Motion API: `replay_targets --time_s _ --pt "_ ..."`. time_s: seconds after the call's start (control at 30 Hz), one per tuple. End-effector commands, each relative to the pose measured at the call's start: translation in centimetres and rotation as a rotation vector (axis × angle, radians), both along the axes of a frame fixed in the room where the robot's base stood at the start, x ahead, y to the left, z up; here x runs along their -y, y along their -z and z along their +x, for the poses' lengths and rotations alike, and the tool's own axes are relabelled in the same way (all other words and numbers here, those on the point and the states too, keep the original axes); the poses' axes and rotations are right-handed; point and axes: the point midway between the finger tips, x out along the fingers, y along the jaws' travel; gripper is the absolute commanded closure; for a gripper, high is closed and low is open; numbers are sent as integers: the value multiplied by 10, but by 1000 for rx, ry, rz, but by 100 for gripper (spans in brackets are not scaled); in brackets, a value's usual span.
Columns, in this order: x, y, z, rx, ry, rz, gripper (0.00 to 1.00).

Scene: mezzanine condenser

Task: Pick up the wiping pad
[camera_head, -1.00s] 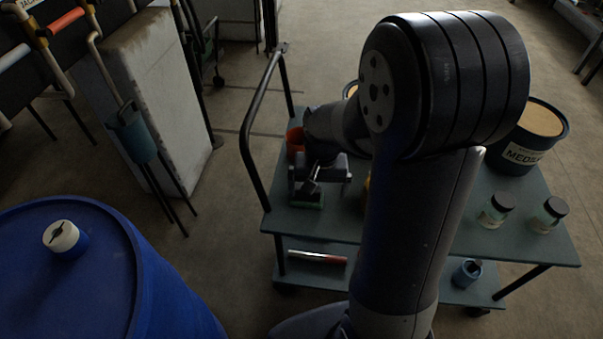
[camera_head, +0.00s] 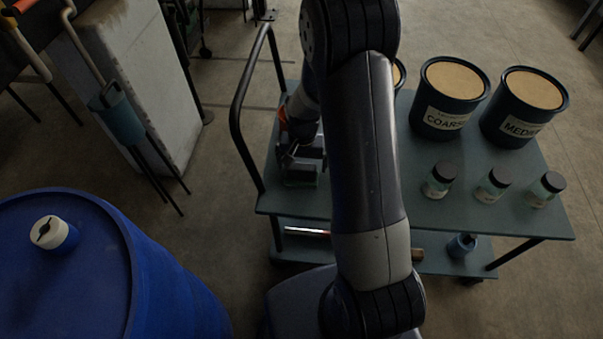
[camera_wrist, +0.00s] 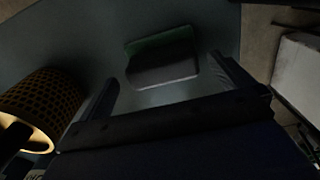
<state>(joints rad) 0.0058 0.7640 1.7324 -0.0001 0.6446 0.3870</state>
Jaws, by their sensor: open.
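The wiping pad (camera_wrist: 163,60), a small block with a green layer and a grey layer, lies on the cart top in the wrist view. In the head view, only a dark green edge of the pad (camera_head: 300,183) shows under my gripper (camera_head: 303,160). In the wrist view my gripper (camera_wrist: 165,72) is open, with one finger to the left of the pad and one to the right. Nothing is held between the fingers. The exact height of the fingers above the pad is hard to tell.
A yellow and black mesh cylinder (camera_wrist: 45,105) stands left of the gripper in the wrist view. The cart (camera_head: 470,210) also carries tubs (camera_head: 450,95) and several dark-lidded jars (camera_head: 440,180). Its handrail (camera_head: 240,120) rises at left. A blue drum (camera_head: 100,270) stands nearer left.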

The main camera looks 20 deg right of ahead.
Motion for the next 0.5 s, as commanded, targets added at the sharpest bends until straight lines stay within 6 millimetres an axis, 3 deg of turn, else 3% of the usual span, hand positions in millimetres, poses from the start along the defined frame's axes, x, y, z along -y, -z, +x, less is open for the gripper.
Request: replay_targets --time_s 0.2,0.5 --pt "-2 30 1 -3 -1 0 0" --pt "-2 36 1 0 0 0 0"
